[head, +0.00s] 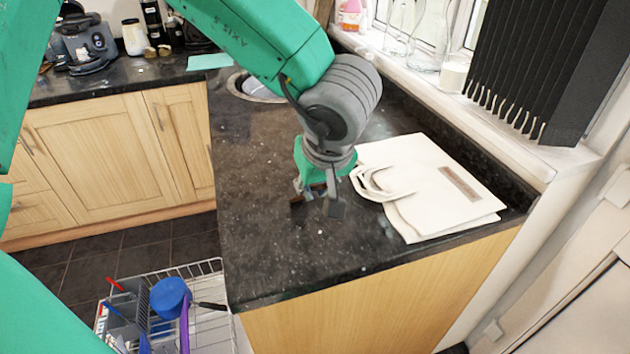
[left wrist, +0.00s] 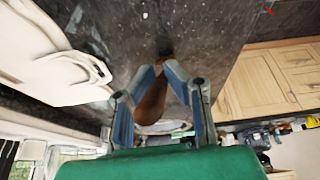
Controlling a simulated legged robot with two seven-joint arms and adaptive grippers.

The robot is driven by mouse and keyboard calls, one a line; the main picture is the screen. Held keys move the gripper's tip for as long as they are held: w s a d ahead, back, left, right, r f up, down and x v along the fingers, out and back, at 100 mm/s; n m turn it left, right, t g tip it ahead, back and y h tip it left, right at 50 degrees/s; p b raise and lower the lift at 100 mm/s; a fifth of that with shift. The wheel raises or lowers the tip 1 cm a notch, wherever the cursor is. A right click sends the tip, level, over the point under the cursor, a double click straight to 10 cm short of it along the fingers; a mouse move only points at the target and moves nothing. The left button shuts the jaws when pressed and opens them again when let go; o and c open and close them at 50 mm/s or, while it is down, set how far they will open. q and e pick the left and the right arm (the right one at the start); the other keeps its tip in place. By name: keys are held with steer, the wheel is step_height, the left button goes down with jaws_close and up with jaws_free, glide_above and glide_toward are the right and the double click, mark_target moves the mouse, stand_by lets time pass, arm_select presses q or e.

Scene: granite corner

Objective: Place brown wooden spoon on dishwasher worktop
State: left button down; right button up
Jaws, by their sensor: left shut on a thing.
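My left gripper (head: 320,204) is low over the dark speckled worktop (head: 265,235), left of the white bag. In the left wrist view, the left gripper (left wrist: 163,70) is shut on the brown wooden spoon (left wrist: 150,103), which lies between its two fingers. The spoon's far end points toward the worktop (left wrist: 205,25). In the head view the spoon is mostly hidden by the gripper, with only a little brown showing between the fingers. I cannot tell whether the spoon touches the worktop. My right gripper is not in view.
A white bag with handles (head: 440,190) lies flat right of the gripper. A wire dishwasher rack (head: 215,322) with a blue cup (head: 169,297) and utensils is below the worktop's left edge. A sink (head: 255,88) is behind. The worktop's front and left are clear.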

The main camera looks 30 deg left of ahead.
arm_select(q)
steer(key=c, duration=1.6)
jaws_free()
steer(key=shift+a, duration=0.25)
steer(key=p+v, duration=0.1)
steer(key=v, duration=1)
steer(key=shift+r+p, duration=0.3)
steer(key=shift+p, duration=0.05)
steer(key=shift+r, duration=0.35)
steer(key=shift+s, duration=0.1)
